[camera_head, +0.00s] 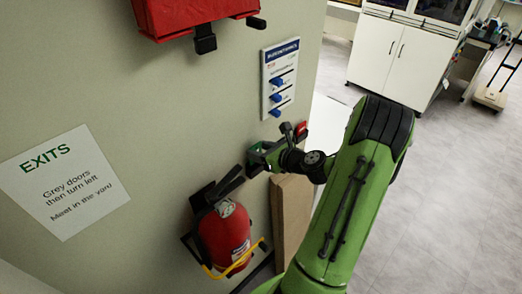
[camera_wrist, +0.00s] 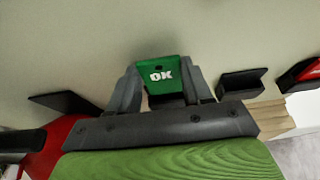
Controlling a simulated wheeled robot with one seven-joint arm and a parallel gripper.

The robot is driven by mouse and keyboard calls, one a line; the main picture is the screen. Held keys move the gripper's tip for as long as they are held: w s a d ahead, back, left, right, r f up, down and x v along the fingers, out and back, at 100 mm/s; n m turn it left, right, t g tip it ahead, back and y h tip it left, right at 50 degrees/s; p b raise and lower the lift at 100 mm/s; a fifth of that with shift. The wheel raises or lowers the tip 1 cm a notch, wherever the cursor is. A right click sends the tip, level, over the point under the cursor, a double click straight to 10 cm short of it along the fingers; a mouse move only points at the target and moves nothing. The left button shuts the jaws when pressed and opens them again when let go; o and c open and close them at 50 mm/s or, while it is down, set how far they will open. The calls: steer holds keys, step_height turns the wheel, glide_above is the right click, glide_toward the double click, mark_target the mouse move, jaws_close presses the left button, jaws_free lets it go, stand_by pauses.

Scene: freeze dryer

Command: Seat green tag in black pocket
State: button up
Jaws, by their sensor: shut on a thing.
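The green tag (camera_wrist: 164,72), marked "OK" in white, is held between the two fingers of my gripper (camera_wrist: 163,82) in the wrist view. It stands upright, face to the camera, close to the wall. A dark pocket-like piece (camera_wrist: 166,101) shows below the tag between the fingers. I cannot tell whether the tag is inside it or in front of it. Another black pocket (camera_wrist: 243,81) is on the wall just right of my gripper and looks empty. In the head view my gripper (camera_head: 268,159) is at the wall, with a bit of the green tag (camera_head: 259,147) showing.
A red tag (camera_wrist: 306,70) is at the right, also in the head view (camera_head: 301,128). A red fire extinguisher (camera_head: 223,236) hangs lower left. Brown panels (camera_head: 290,215) lean below. Open floor lies right.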

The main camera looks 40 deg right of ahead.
steer(key=shift+f+b, duration=0.35)
steer(key=shift+f, duration=0.35)
steer(key=shift+f, duration=0.1)
steer(key=shift+f+b, duration=0.7)
steer(key=shift+f, duration=0.3)
stand_by(0.4)
steer(key=shift+f, duration=0.4)
steer(key=o, duration=1.1)
steer(key=shift+c, duration=0.2)
